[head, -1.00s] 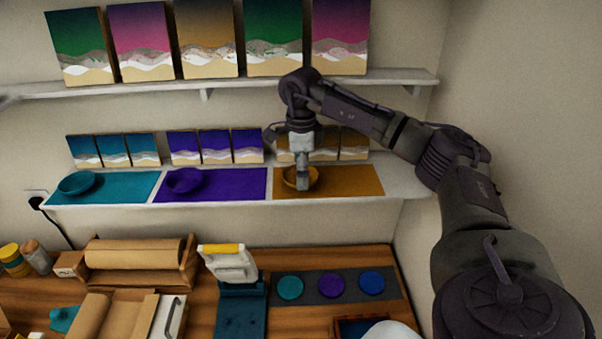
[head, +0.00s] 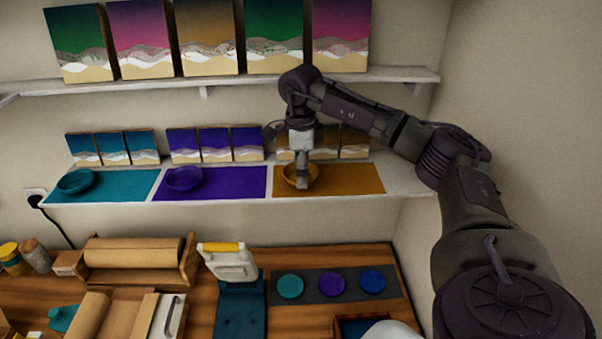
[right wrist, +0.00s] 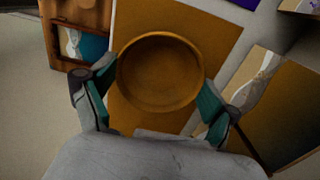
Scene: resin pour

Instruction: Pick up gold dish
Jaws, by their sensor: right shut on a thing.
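The gold dish (head: 316,174) is a round, shallow bowl at the gold mat on the lower shelf. It also shows in the right wrist view (right wrist: 160,72), upright with an empty inside. My right gripper (head: 302,184) reaches down at the dish from above and hides part of it. In the right wrist view its fingers (right wrist: 158,88) lie on opposite sides of the dish's rim, shut on it. I cannot tell whether the dish touches the mat (head: 355,182). My left gripper is not in view.
A purple dish (head: 184,179) and a teal dish (head: 76,182) sit on matching mats to the left. Small panels (head: 355,142) stand close behind the gold dish. The upper shelf (head: 270,81) with large panels is above. A cluttered workbench (head: 265,258) lies below.

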